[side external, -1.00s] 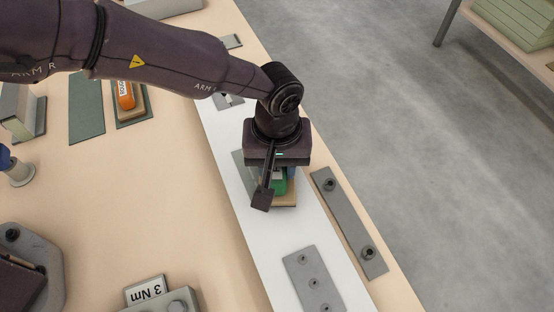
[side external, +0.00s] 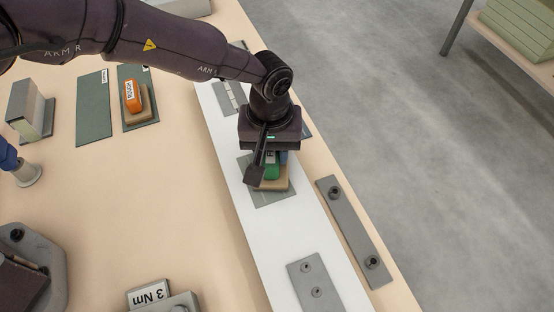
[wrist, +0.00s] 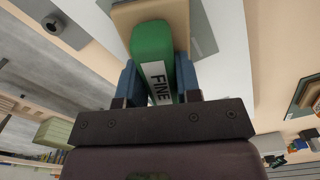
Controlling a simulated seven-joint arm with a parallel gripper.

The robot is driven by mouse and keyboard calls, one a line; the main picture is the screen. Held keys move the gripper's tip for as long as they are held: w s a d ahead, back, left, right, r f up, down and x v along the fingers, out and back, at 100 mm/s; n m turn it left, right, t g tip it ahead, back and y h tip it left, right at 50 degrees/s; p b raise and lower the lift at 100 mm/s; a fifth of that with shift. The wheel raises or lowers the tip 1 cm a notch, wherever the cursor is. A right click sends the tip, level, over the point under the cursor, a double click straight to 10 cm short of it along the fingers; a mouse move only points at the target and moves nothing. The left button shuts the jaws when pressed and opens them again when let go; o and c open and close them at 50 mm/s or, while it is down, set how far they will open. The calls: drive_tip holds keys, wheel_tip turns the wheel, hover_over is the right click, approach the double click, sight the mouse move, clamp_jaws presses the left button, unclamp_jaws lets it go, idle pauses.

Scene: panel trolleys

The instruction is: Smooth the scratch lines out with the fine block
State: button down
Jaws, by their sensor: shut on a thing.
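The fine block has a green grip (side external: 272,170) on a tan base. In the wrist view its label reads FINE, and the green grip (wrist: 152,42) sits between the blue finger pads. My gripper (wrist: 158,82) is shut on it, and in the side view my gripper (side external: 270,156) points down. The block is over a grey patch (side external: 266,200) on the white panel (side external: 262,232), seemingly resting on it; exact contact is hard to tell. The block and gripper hide much of the patch, and I make out no scratch lines on its visible part.
An orange-gripped block (side external: 132,97) sits on a dark mat at left, beside a green sheet (side external: 94,108). A grey patch with pale lines (side external: 228,97) lies farther up the panel. A grey bar with knobs (side external: 350,230) lies right; a grey plate (side external: 314,283) lies at front.

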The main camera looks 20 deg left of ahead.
drive_tip(key=shift+w+a, duration=0.7)
drive_tip(key=shift+w, duration=0.05)
drive_tip(key=shift+s+a+f, duration=0.1)
drive_tip(key=shift+s+a, duration=1.2)
drive_tip(key=shift+s+d, duration=0.1)
drive_tip(key=shift+s+d+f, duration=0.1)
drive_tip(key=shift+s+d, duration=2.4)
drive_tip(key=shift+s, duration=0.1)
